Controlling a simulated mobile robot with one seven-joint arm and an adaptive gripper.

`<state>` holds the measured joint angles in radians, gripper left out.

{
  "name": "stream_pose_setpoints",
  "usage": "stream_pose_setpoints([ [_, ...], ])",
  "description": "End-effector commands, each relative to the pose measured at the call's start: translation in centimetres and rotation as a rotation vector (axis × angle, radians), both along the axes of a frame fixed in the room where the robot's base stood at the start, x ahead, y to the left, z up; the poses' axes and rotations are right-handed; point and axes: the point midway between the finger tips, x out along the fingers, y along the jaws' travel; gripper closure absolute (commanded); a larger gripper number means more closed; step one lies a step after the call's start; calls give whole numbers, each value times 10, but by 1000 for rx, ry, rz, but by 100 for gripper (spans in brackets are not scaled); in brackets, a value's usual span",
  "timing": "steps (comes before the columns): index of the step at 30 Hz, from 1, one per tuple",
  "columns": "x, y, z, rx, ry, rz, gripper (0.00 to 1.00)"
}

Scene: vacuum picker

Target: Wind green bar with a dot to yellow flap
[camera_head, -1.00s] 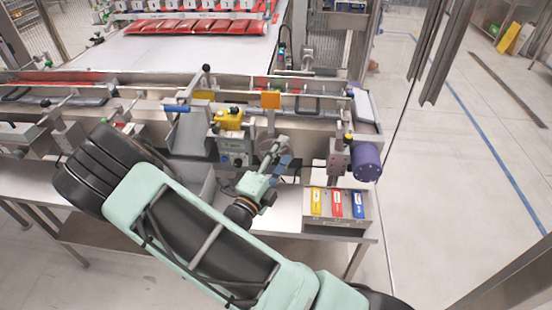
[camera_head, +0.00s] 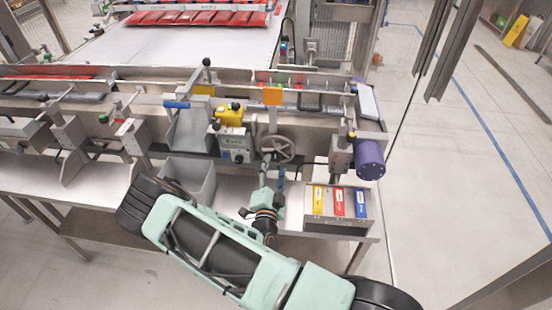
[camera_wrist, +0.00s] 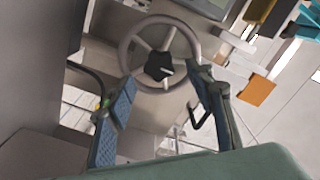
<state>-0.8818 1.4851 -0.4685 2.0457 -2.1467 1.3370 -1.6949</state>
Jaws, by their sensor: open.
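A grey spoked handwheel (camera_head: 293,150) is on the machine front. In the wrist view the handwheel (camera_wrist: 124,48), with its black hub, lies just ahead of my open fingers. My gripper (camera_head: 270,166) is just below the wheel; in the wrist view my gripper (camera_wrist: 161,88) has its blue-padded fingers apart with nothing held. Contact with the wheel cannot be told. A yellow flap (camera_head: 203,91) is on the rail, up and left of the wheel. I cannot make out a green bar with a dot for sure; only small green marks show on the machine.
An orange flap (camera_head: 271,97) hangs above the wheel. A control box (camera_head: 236,142) is left of it and a purple motor (camera_head: 369,160) right. A grey bin (camera_head: 188,181) is lower left.

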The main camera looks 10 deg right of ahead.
Motion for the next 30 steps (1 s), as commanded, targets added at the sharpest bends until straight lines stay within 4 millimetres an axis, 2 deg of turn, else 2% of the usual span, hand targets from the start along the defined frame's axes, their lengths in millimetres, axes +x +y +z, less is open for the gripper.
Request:
stream_pose_setpoints([
  [3, 19, -7, 1, 1, -1, -2, 51],
  [9, 37, -12, 0, 0, -1, -1, 51],
  [19, 40, -13, 0, 0, 0, 0, 51],
  [30, 40, -13, 0, 0, 0, 0, 92],
])
